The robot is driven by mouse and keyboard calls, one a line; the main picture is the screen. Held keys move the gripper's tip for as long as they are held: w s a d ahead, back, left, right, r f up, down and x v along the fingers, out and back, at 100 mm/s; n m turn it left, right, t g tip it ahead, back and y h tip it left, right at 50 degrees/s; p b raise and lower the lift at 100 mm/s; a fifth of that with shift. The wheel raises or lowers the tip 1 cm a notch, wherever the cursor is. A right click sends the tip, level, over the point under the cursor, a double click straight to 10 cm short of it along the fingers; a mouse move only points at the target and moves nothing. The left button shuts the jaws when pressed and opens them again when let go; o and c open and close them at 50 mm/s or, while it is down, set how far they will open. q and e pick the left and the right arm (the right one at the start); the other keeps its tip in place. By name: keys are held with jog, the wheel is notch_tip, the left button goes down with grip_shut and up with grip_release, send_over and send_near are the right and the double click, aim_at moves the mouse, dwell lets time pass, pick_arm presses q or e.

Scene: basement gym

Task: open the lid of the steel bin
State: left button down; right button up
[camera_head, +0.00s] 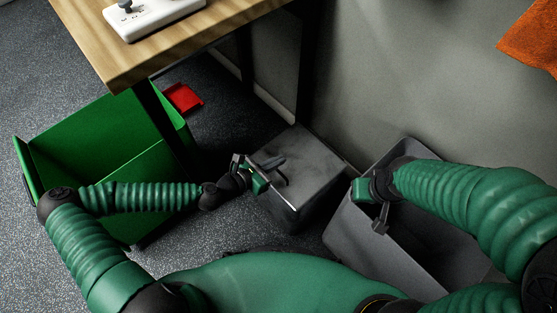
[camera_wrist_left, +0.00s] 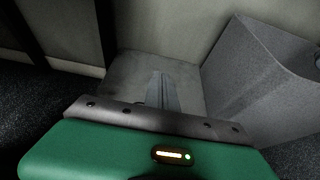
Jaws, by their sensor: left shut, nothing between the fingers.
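The steel bin (camera_head: 313,179) is a grey box on the floor against the wall. Its flat top looks closed. My left gripper (camera_head: 277,168) is shut and empty at the left front part of that top. I cannot tell whether it touches the lid. In the left wrist view, the shut fingers (camera_wrist_left: 161,88) point across the grey lid (camera_wrist_left: 126,70), and the green gripper body hides the near part of the bin. My right gripper (camera_head: 379,217) hangs over the open grey bin to the right; its fingers are too unclear to read.
A large open grey bin (camera_head: 350,235) stands right of the steel bin, also in the left wrist view (camera_wrist_left: 245,75). A green open box (camera_head: 100,140) stands at left, with a red object (camera_head: 184,98) behind it. A wooden table (camera_head: 175,45) overhangs the back left.

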pick_arm(q)
jog(key=shift+w+d+r, duration=0.2)
jog(key=shift+d+r, duration=0.1)
jog(key=shift+r, duration=0.2)
dwell(1.4)
